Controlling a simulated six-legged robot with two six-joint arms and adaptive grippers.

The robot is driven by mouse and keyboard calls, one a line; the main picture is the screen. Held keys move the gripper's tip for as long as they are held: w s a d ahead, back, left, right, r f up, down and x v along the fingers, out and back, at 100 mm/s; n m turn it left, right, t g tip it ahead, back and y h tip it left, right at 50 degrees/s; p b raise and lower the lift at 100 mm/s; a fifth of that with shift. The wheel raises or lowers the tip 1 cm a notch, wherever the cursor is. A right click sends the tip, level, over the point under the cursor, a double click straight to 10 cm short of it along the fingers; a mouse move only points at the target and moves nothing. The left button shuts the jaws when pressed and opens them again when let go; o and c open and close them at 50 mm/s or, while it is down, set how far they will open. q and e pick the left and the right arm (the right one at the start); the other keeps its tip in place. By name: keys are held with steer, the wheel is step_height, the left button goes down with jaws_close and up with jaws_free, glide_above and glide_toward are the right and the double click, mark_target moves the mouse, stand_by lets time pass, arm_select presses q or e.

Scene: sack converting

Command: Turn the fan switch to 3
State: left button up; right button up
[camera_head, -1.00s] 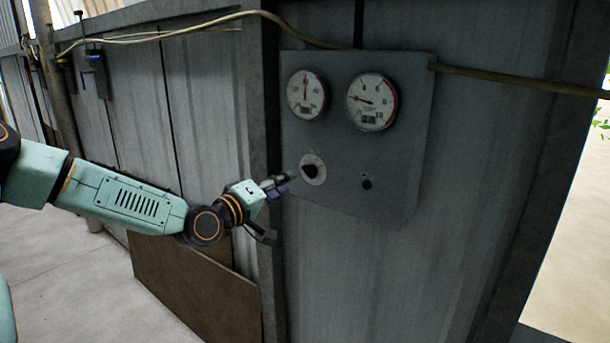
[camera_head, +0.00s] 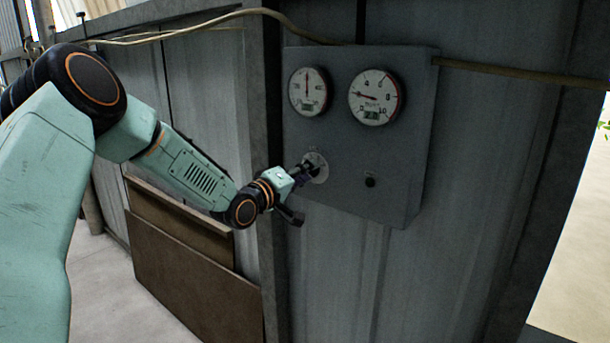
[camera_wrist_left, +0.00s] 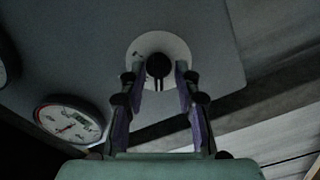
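The fan switch (camera_head: 316,168) is a dark knob on a pale round dial on the grey panel (camera_head: 410,150). In the left wrist view the knob (camera_wrist_left: 158,66) sits on its white dial (camera_wrist_left: 138,52), between the tips of two fingers. My left gripper (camera_head: 304,172) is at the dial, with its fingers pointing at the panel. The left wrist view shows its fingers (camera_wrist_left: 158,78) apart, one on each side of the knob, with a gap visible. The dial's numbers are too small to read. My right gripper is in neither view.
Two round gauges, left (camera_head: 308,91) and right (camera_head: 374,96), are above the switch. A small black knob (camera_head: 370,181) is to its right. A cable (camera_head: 520,72) runs along the wall. Brown boards (camera_head: 185,265) lean below my left arm.

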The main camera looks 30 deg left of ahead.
arm_select(q)
steer(key=shift+w+f, duration=0.1)
steer(key=shift+w, duration=0.1)
steer(key=shift+s+r, duration=0.3)
steer(key=shift+s, duration=0.15)
steer(key=shift+c, duration=0.2)
steer(key=shift+s, duration=0.1)
steer(key=shift+c, duration=0.8)
steer(key=shift+w+f, duration=0.2)
steer(key=shift+w, duration=0.15)
jaws_close()
